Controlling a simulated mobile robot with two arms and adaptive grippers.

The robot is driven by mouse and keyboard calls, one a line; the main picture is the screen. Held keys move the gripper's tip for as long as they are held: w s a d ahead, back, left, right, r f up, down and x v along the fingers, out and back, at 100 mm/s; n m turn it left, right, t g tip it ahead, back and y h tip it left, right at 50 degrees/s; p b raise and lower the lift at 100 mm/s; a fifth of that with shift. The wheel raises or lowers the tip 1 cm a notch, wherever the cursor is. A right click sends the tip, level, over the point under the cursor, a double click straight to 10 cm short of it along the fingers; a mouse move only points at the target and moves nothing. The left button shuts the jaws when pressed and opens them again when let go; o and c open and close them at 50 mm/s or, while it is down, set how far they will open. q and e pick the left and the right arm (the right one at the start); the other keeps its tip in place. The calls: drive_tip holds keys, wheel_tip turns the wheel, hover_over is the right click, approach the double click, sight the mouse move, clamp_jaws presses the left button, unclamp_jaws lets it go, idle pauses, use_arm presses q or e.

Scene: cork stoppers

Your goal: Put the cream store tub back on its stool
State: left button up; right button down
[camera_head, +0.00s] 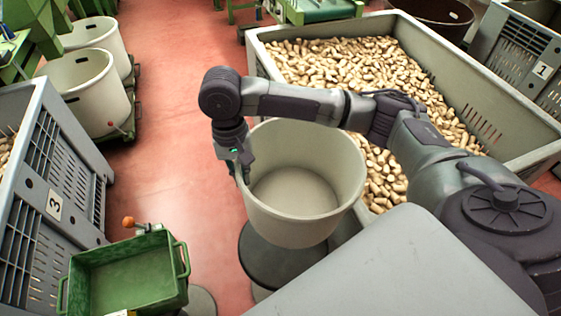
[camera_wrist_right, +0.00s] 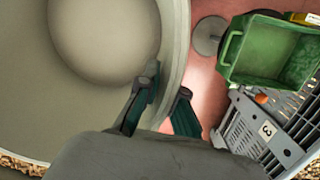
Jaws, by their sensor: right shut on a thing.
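The cream store tub (camera_head: 305,222) is upright and empty in the middle of the head view. My right gripper (camera_head: 242,170) is shut on its left rim, one finger inside and one outside. The wrist view shows the tub wall (camera_wrist_right: 178,45) running between the fingers (camera_wrist_right: 165,98). A round dark stool (camera_head: 262,262) shows below the tub, its top partly covered by it. The tub appears set towards the right of the stool top; I cannot tell whether they touch. My left gripper is not in view.
A large grey crate of corks (camera_head: 480,92) stands behind and right of the tub. A green tray (camera_head: 125,275) and a grey crate marked 3 (camera_head: 60,175) are at left. Cream tubs (camera_head: 90,88) stand far left. Red floor (camera_head: 175,130) is clear between.

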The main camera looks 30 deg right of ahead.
use_arm(q)
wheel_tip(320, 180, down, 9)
drive_tip(key=b, duration=0.6)
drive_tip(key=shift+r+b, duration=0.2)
drive_tip(key=shift+b, duration=0.15)
use_arm(e)
drive_tip(key=w+f+m, duration=0.2)
drive_tip(key=f, duration=0.9)
drive_tip(key=w+f+m, duration=0.2)
drive_tip(key=f, duration=0.9)
drive_tip(key=shift+w+a, duration=0.3)
drive_tip(key=shift+a, duration=0.1)
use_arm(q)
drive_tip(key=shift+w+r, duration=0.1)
use_arm(e)
drive_tip(key=shift+f, duration=0.1)
drive_tip(key=c, duration=1.3)
unclamp_jaws()
use_arm(q)
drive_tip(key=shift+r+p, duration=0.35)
drive_tip(key=shift+p, duration=0.1)
use_arm(e)
drive_tip(key=r, duration=0.4)
drive_tip(key=w+r, duration=0.1)
drive_tip(key=r, duration=0.3)
drive_tip(key=w+r, duration=0.1)
drive_tip(key=r, duration=0.3)
drive_tip(key=shift+d, duration=0.1)
